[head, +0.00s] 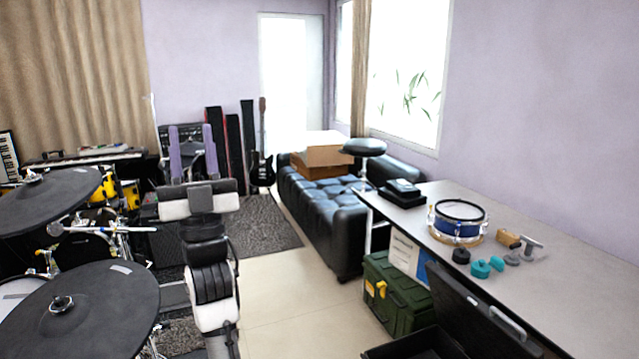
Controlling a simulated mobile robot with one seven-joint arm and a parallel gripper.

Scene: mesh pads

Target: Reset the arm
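My arm rises from the bottom of the head view, left of centre, in white and black links. My gripper (192,140) is at its top end, with a wide white and black body. Its two lilac-grey fingers point up and away from the camera. They stand apart with a clear gap, and nothing shows held between them. The gripper is in front of the dark gear by the far wall, well away from the table.
A drum kit with dark cymbals (85,315) is close on the left. On the right, a long grey table (570,300) carries a blue drum (457,228) and small items.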

